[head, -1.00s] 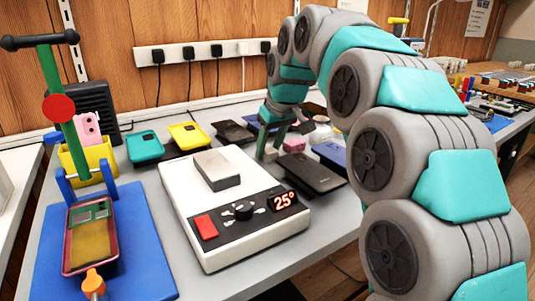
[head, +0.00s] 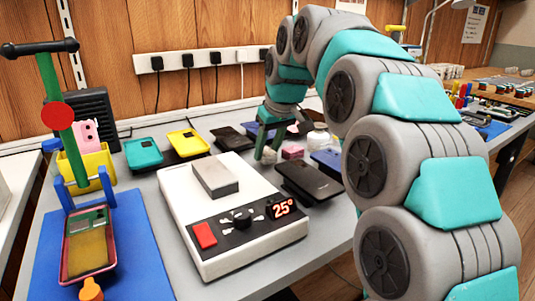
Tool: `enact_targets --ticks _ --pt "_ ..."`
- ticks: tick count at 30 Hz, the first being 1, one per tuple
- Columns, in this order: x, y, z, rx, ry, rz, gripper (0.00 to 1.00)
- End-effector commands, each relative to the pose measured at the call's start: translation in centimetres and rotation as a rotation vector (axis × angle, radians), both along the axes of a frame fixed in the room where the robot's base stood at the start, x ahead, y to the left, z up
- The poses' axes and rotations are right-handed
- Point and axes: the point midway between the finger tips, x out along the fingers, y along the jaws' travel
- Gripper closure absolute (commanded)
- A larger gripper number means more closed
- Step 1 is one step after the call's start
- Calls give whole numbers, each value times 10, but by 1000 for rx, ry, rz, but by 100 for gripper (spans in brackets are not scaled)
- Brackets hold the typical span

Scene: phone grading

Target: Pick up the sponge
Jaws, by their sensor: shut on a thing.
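My gripper (head: 269,148) is at the back of the bench, behind the white heating plate, with its green fingers pointing down. It is shut on a small pale, beige lump (head: 270,155), which looks like the sponge. The lump shows low between the fingertips and is partly hidden by them. I cannot tell whether it touches the bench. A small pink block (head: 292,152) lies just to the right of the gripper, apart from it.
The white heating plate (head: 270,245) reads 25° and bears a grey block (head: 215,178). A glass jar (head: 318,138) stands right of the gripper. A blue mat (head: 140,235) is left.

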Motion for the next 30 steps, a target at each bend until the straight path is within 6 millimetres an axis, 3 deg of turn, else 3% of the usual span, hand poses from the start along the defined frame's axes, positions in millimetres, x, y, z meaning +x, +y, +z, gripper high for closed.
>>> enact_targets --ticks 9,15,21,30 --pt "2 0 49 1 -8 0 100" --pt "1 0 70 0 -5 0 100" --pt "1 0 83 1 -6 1 100" --pt "-1 0 86 0 0 1 100"
